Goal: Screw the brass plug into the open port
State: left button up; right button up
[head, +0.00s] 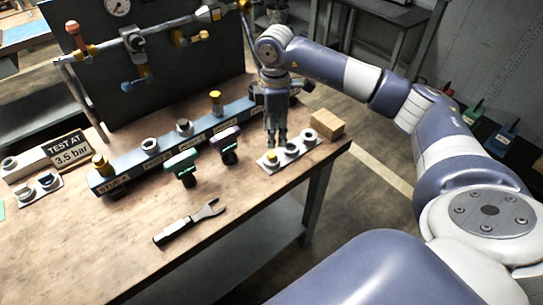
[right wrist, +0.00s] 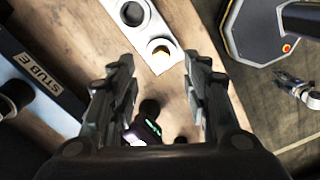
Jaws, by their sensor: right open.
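My right gripper (head: 276,142) points down just above the white tray (head: 282,161) near the table's right end. In the right wrist view my right gripper (right wrist: 162,95) is open and empty. A small brass plug (head: 271,155) sits in the tray's nearest holder, just below the fingertips; the right wrist view shows a brass piece (right wrist: 162,50) in a round holder beyond the fingers. A dark blue manifold (head: 128,172) carries a row of upright stubs. One grey stub (head: 149,145) looks open at the top; another stub is partly hidden behind my right arm. My left gripper is out of view.
Two handled tools, one green (head: 181,166) and one purple (head: 226,145), stand before the manifold. A wrench (head: 190,222) lies on the front tabletop. A wooden block (head: 324,123) stands beside the tray. A "TEST AT 3.5 bar" sign (head: 66,149) stands left. The front tabletop is largely clear.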

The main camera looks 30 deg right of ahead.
aim_at(274, 154)
notch_tip(274, 154, down, 2)
jog(key=shift+f, duration=0.1)
jog(key=shift+f+p, duration=0.5)
jog(key=shift+f, duration=0.05)
notch_tip(274, 154, down, 4)
jog(key=shift+a+r+p, duration=0.15)
jog(key=shift+p, duration=0.5)
jog(key=shift+f, duration=0.4)
jog(key=shift+c, duration=0.5)
grip_shut()
